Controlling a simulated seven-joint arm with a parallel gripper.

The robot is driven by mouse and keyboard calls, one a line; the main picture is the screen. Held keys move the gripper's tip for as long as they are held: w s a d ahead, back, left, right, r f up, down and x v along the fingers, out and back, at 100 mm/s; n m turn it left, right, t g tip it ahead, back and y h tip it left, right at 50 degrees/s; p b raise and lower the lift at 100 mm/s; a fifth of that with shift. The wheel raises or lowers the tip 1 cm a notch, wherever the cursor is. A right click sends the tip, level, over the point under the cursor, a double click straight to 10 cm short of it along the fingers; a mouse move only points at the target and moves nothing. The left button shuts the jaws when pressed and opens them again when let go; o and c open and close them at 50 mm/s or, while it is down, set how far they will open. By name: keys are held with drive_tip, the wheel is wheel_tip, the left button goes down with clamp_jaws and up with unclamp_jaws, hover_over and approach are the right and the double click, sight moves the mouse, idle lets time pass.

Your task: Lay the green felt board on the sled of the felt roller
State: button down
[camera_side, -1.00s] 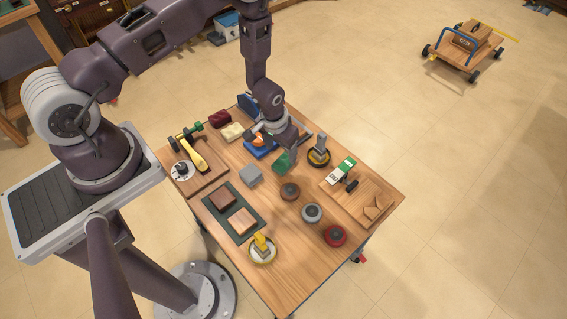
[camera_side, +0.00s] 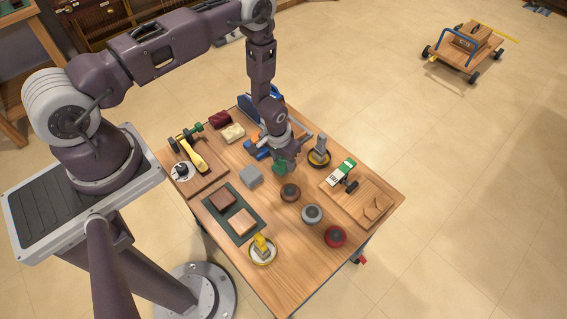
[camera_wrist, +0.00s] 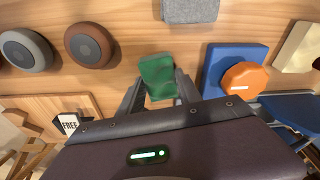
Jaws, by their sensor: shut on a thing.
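My gripper (camera_side: 281,164) is shut on the green felt board (camera_side: 279,170), a small dark green block. In the wrist view my gripper (camera_wrist: 160,92) has one finger on each side of the green felt board (camera_wrist: 157,74). It is over the middle of the table, between a grey block and a brown disc; whether it touches the tabletop I cannot tell. Behind it is a blue plate with an orange knob (camera_wrist: 245,79), and a blue device (camera_wrist: 298,108) stands beyond. I cannot tell for sure which part is the felt roller's sled.
Close by are the grey block (camera_side: 251,177), brown disc (camera_side: 290,192) and a grey-handled tool in a dish (camera_side: 319,156). A wooden tray (camera_side: 372,206) is at right, a dark mat with brown blocks (camera_side: 211,201) at front left. The front table corner (camera_side: 290,285) is clear.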

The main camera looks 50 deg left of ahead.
sight(283, 162)
drive_tip(key=shift+r, duration=0.1)
wheel_tip(283, 162, up, 9)
drive_tip(key=w+a+r+m+g+h, duration=0.2)
drive_tip(key=w+a+m, duration=0.8)
drive_tip(key=m, duration=1)
drive_tip(key=f, duration=0.5)
drive_tip(key=d+f, duration=0.1)
drive_tip(key=f, duration=0.2)
drive_tip(key=shift+w+f, duration=0.25)
drive_tip(key=shift+f, duration=0.05)
drive_tip(key=c, duration=0.8)
unclamp_jaws()
drive_tip(key=shift+f, duration=0.1)
